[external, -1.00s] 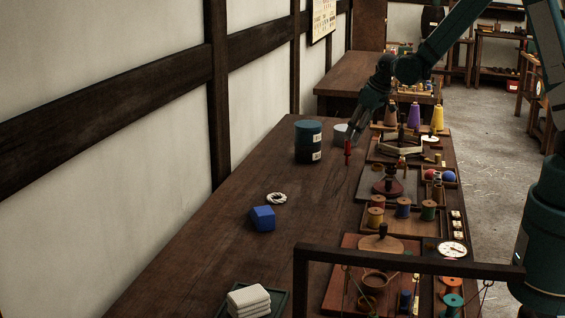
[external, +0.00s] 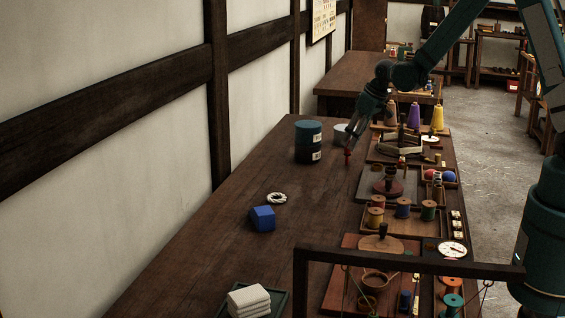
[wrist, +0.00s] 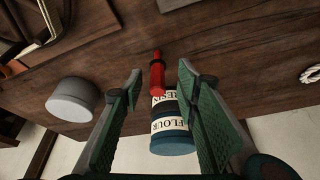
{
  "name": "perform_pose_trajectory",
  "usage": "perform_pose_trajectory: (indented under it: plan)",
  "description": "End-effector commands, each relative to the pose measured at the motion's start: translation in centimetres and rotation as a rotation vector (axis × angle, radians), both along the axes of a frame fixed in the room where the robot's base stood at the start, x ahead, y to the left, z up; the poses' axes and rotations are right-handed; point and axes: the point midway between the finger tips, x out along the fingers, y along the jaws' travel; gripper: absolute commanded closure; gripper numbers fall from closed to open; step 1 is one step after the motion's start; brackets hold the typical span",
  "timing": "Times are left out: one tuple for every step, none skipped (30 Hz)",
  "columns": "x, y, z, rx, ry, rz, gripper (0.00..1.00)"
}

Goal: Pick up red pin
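The red pin (external: 348,157) stands upright on the dark wooden bench in the external view, its upper part overlapped by my fingers. My gripper (external: 352,142) is low over it, tilted down from the upper right. In the wrist view the red pin (wrist: 157,75), with a dark band around it, shows between the two green-padded fingers of my gripper (wrist: 160,69). The fingers are open, with a gap visible on each side of the pin. I cannot tell how deep the pin sits between them.
Dark blue labelled tins (external: 308,142) stand left of the pin, with a pale grey round container (external: 341,133) behind. Trays of spools (external: 403,207) and tools line the right side. A blue block (external: 263,218) and white rope ring (external: 277,198) lie nearer; bare bench surrounds them.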

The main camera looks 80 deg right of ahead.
Motion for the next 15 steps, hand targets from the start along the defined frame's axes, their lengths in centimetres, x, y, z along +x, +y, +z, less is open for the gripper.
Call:
perform_pose_trajectory:
  plan:
    - [0.0,0.0,0.0,0.0,0.0,0.0,0.68]
    - [0.0,0.0,0.0,0.0,0.0,0.0,0.68]
    - [0.0,0.0,0.0,0.0,0.0,0.0,0.68]
    - [0.0,0.0,0.0,0.0,0.0,0.0,0.68]
    - [0.0,0.0,0.0,0.0,0.0,0.0,0.68]
    - [0.0,0.0,0.0,0.0,0.0,0.0,0.68]
    - [0.0,0.0,0.0,0.0,0.0,0.0,0.68]
    - [0.1,0.0,-0.1,0.0,0.0,0.0,0.68]
    - [0.1,-0.1,-0.2,0.0,0.0,0.0,0.68]
    - [0.2,-0.1,-0.3,0.0,0.0,0.0,0.68]
    - [0.2,-0.1,-0.4,0.0,0.0,0.0,0.68]
    - [0.3,-0.2,-0.6,0.0,0.0,0.0,0.68]
    - [0.4,-0.3,-0.7,0.0,0.0,0.0,0.68]
    - [0.5,-0.3,-0.9,0.0,0.0,0.0,0.68]
    - [0.7,-0.4,-1.2,0.0,0.0,0.0,0.68]
